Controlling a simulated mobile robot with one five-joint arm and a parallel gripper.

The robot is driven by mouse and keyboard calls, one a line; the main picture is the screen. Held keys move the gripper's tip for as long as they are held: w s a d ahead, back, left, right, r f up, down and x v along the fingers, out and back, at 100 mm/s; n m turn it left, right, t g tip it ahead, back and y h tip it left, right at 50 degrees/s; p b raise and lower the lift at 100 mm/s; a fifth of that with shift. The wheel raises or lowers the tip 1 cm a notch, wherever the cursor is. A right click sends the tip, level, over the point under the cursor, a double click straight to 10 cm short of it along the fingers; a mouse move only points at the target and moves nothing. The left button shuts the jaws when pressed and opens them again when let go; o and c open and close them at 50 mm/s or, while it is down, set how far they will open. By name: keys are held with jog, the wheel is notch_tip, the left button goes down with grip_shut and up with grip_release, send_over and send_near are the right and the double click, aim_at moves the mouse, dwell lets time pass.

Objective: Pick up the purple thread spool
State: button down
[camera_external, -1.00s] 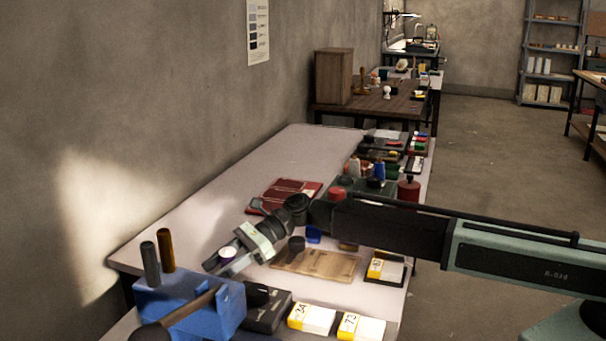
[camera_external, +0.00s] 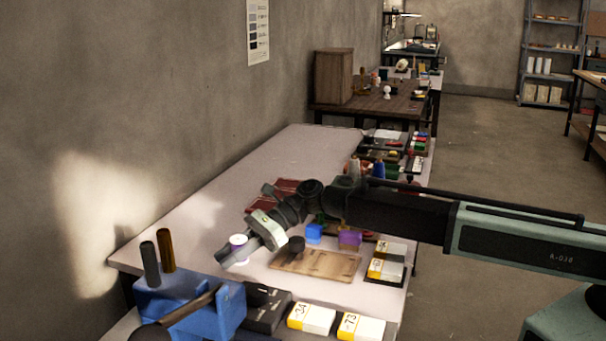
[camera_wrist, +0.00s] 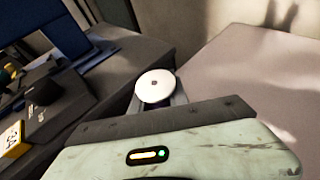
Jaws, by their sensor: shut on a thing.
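The purple thread spool (camera_external: 238,242) has a pale top and sits between the fingers of my gripper (camera_external: 229,257). My gripper is shut on it, over the near left part of the pale table. In the wrist view the spool's round white end (camera_wrist: 154,86) with a small dark centre faces the camera. I cannot tell how far the spool is above the table.
A blue holder (camera_external: 190,304) with upright rods stands at the near left, beside a black box (camera_external: 265,308).

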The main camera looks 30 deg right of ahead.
jog(key=s+d, duration=0.5)
jog(key=d, duration=0.1)
jog(key=s+d+r+p, duration=0.1)
jog(key=s+d, duration=0.2)
jog(key=shift+s+d, duration=0.35)
